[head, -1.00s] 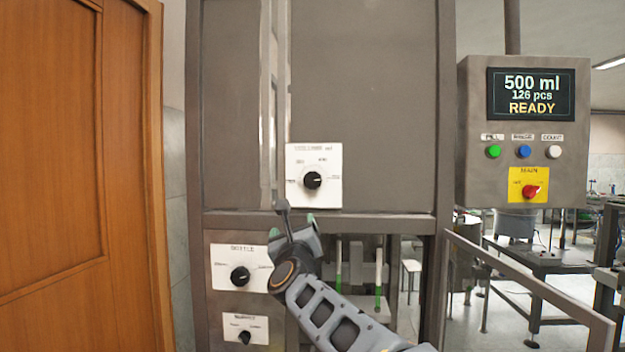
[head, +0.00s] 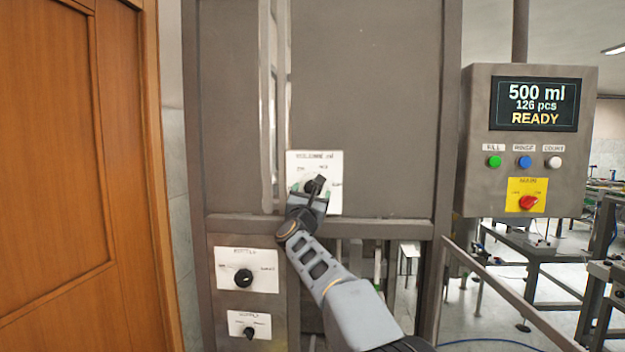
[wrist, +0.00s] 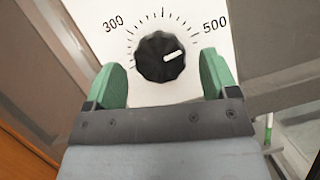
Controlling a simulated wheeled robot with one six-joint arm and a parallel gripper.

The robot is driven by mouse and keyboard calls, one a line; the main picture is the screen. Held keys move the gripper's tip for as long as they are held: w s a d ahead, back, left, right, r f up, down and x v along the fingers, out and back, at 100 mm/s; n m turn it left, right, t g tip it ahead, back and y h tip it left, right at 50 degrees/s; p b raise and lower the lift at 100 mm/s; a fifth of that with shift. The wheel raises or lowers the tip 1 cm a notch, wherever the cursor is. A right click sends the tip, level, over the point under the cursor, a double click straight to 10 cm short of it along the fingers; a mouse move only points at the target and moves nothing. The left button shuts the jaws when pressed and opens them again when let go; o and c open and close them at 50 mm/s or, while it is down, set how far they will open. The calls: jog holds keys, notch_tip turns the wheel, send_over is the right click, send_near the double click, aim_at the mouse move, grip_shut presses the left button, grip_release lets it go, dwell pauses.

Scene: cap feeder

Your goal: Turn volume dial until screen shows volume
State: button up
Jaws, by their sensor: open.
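The volume dial (wrist: 160,57) is a black ridged knob on a white plate (head: 330,164). In the wrist view its white mark points right and slightly up, on the side of the printed 500; 300 is printed at the left. My gripper (wrist: 160,65) is open, with one green finger on each side of the dial and a gap showing at both sides. In the head view my gripper (head: 311,191) is in front of the plate and partly hides the dial. The screen (head: 535,104) reads 500 ml, 126 pcs, READY.
The bottle dial (head: 243,278) and supply dial (head: 249,333) are on plates lower left. A control box holds green (head: 494,162), blue (head: 525,162) and white (head: 554,163) buttons and a red main switch (head: 528,203). A horizontal frame bar (head: 390,229) runs below the volume plate.

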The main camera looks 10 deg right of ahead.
jog(key=shift+p+x, duration=0.55)
jog(key=shift+x, duration=0.6)
jog(key=shift+c, duration=0.4)
jog(key=c, duration=0.8)
jog(key=shift+f, duration=0.1)
jog(key=shift+c, duration=0.2)
